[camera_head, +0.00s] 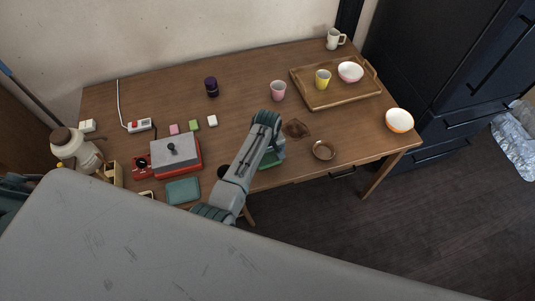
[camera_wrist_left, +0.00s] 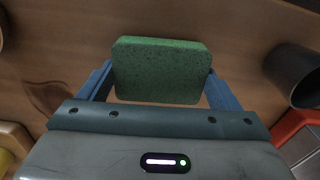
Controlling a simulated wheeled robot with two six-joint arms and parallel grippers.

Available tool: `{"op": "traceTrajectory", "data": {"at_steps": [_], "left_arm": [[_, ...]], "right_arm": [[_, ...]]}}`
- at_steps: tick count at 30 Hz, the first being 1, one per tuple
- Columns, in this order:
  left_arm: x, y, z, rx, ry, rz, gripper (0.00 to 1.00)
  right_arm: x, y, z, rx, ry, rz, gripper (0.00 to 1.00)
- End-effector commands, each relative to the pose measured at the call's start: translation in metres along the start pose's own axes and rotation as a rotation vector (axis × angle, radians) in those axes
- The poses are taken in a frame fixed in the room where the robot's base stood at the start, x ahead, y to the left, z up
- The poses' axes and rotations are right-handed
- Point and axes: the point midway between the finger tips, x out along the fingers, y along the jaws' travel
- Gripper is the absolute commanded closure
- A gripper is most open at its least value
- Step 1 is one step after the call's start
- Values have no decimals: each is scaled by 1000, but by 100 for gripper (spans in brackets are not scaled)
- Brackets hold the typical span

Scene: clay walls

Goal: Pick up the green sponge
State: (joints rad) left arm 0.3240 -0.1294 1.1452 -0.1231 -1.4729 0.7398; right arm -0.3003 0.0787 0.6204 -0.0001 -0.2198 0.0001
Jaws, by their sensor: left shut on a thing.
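The green sponge (camera_wrist_left: 161,70) is a speckled green block between the two blue fingers of my left gripper (camera_wrist_left: 160,92) in the left wrist view. The fingers touch it on both sides and are shut on it. In the head view my left arm reaches over the front of the table, and the gripper (camera_head: 272,157) is mostly hidden under the arm. A green edge of the sponge (camera_head: 270,161) shows beside it. I cannot tell whether the sponge is clear of the tabletop. My right gripper is not in view.
A small brown bowl (camera_head: 324,150) and a dark stain (camera_head: 296,129) lie right of my gripper. A wooden tray (camera_head: 340,96) with a yellow cup and bowl is at the back right.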

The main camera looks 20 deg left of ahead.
Motion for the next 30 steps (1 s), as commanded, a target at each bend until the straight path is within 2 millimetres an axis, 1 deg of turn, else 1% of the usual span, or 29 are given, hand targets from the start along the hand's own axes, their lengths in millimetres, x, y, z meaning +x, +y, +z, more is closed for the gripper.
{"op": "traceTrajectory", "data": {"at_steps": [1,5,9,11,18,21,25,30], "left_arm": [[-12,0,0,0,0,0,36],[-29,0,-1,0,1,0,36],[-33,-16,24,0,-4,-2,36],[-24,-24,38,-1,-3,1,36],[-31,-59,88,-1,-2,2,36],[-32,-71,105,-1,-1,0,36],[-35,-81,121,-1,-2,1,36],[-36,-88,130,0,0,0,36]], "right_arm": [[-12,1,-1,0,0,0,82],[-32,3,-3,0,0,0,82],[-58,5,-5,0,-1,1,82],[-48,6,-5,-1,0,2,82],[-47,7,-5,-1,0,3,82],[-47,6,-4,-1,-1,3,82],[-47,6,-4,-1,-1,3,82],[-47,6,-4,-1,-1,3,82]]}}
